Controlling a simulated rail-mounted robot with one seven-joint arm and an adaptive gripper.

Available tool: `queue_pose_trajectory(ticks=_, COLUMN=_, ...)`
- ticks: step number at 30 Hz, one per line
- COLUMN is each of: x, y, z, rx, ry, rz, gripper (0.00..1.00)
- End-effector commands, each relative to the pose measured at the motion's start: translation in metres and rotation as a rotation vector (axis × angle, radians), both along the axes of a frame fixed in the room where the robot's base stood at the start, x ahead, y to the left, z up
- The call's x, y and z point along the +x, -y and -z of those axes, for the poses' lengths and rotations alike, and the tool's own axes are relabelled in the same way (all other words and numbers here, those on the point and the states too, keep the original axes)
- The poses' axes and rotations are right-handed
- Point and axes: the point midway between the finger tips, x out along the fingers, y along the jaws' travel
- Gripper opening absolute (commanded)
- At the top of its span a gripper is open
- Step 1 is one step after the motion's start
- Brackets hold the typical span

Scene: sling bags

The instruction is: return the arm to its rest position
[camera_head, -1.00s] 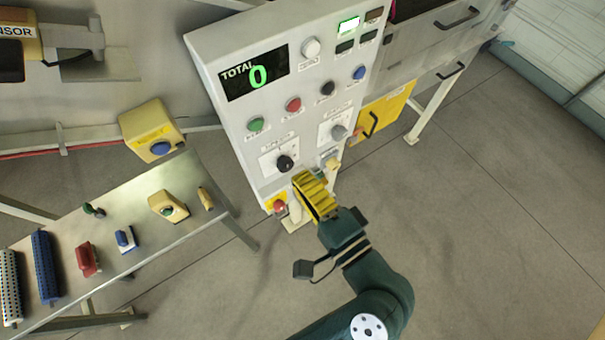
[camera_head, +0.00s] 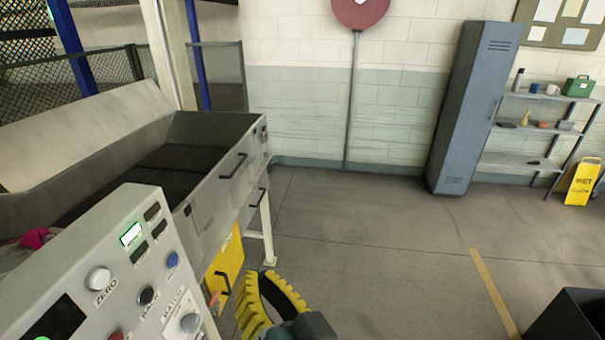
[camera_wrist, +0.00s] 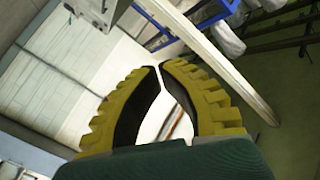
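My gripper (camera_head: 259,275), with yellow ribbed fingers and dark inner pads, shows at the bottom of the head view, right of the control panel. In the wrist view my gripper (camera_wrist: 158,67) has its fingertips together, with a bowed gap behind them and nothing held. It points up and is clear of the panel. Most of my arm is out of the head view.
The control panel (camera_head: 125,285) with buttons and knobs is at lower left. A grey metal bin (camera_head: 225,180) with a handle stands behind it, a yellow box (camera_head: 228,262) below. A locker (camera_head: 470,110), shelves (camera_head: 545,97) and a dark box (camera_head: 570,320) are right. The middle floor is clear.

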Motion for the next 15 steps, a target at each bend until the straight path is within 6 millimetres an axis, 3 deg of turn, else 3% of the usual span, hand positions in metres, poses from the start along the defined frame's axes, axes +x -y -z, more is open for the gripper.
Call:
queue_pose_trajectory(ticks=1, x=0.0, y=0.024, z=-0.025, rx=-0.058, ry=0.11, rz=0.113, gripper=0.0)
queue_pose_trajectory(ticks=3, x=-0.007, y=0.059, z=-0.055, rx=-0.147, ry=0.246, rz=0.278, gripper=0.0)
queue_pose_trajectory(ticks=9, x=-0.054, y=0.143, z=-0.118, rx=-0.483, ry=0.552, rz=0.72, gripper=0.0)
queue_pose_trajectory(ticks=11, x=-0.052, y=0.14, z=-0.154, rx=-0.487, ry=0.55, rz=0.706, gripper=0.0)
queue_pose_trajectory(ticks=15, x=-0.051, y=0.14, z=-0.201, rx=-0.476, ry=0.543, rz=0.703, gripper=0.0)
